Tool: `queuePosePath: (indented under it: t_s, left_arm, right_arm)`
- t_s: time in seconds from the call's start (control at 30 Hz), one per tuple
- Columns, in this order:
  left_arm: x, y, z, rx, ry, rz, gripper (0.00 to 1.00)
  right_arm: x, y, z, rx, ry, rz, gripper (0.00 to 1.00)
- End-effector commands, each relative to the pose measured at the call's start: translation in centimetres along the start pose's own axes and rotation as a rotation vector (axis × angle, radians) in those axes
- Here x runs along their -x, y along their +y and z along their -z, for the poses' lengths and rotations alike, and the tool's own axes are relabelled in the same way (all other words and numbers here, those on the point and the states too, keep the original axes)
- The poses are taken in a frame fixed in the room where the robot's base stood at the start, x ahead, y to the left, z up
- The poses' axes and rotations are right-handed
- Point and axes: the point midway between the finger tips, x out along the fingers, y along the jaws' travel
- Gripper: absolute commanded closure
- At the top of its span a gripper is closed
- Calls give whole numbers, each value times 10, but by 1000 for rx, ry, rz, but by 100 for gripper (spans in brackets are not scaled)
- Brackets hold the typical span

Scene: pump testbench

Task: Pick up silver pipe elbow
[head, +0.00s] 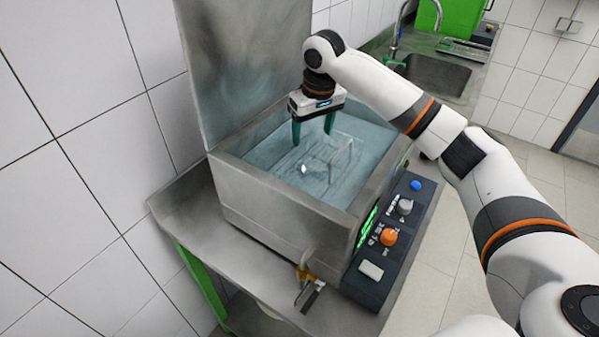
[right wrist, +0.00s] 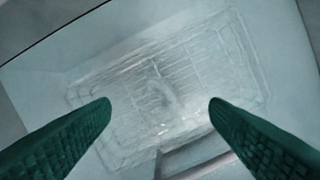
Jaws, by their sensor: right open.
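My right gripper (head: 313,134) is open and empty, its two green fingers pointing down over the water-filled basin (head: 233,196). In the right wrist view its fingertips (right wrist: 160,103) are wide apart, above a wire basket (right wrist: 240,60) under the water. A faint, blurred pale shape (right wrist: 165,90) lies near the basket's middle, between the fingertips in the picture. It may be the silver pipe elbow, but the water distorts it and I cannot be sure. In the head view a small bright spot (head: 304,169) shows in the basin, below the gripper. My left gripper is not in view.
A basket handle (head: 341,153) rises beside the gripper; its bar also shows at the bottom of the wrist view. The raised lid (head: 235,60) stands behind the basin. A control panel (head: 385,240) and a tap (head: 307,275) are at the front. A sink (head: 433,75) is behind.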

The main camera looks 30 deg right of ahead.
Motion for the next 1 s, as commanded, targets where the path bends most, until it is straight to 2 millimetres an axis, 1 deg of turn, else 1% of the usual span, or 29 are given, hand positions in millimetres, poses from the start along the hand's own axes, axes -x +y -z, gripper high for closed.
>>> queuePosePath:
  t_s: [0.2, 0.3, 0.37, 0.47, 0.57, 0.7, 0.8, 0.9, 1.0]
  left_arm:
    - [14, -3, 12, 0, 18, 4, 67]
    - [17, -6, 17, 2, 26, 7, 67]
    - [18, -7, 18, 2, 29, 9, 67]
    - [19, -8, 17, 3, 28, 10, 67]
    - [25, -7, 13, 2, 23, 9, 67]
    - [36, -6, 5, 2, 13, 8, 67]
    - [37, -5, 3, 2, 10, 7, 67]
    - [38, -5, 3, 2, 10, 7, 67]
    - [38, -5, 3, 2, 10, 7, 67]
  right_arm:
    - [-36, -1, 1, 0, 6, 2, 30]
    - [-50, 0, 1, 0, 4, 1, 30]
    - [-56, 0, 1, 0, 3, 1, 30]
    - [-62, -1, 1, 0, 2, 1, 30]
    - [-71, -1, 2, 0, 5, 2, 30]
    - [-92, -1, 5, -1, 5, 2, 30]
    - [-106, 0, 5, 0, 2, 1, 30]
    - [-112, -1, 4, 0, 0, 1, 30]
    - [-114, -1, 5, 1, 0, 1, 30]
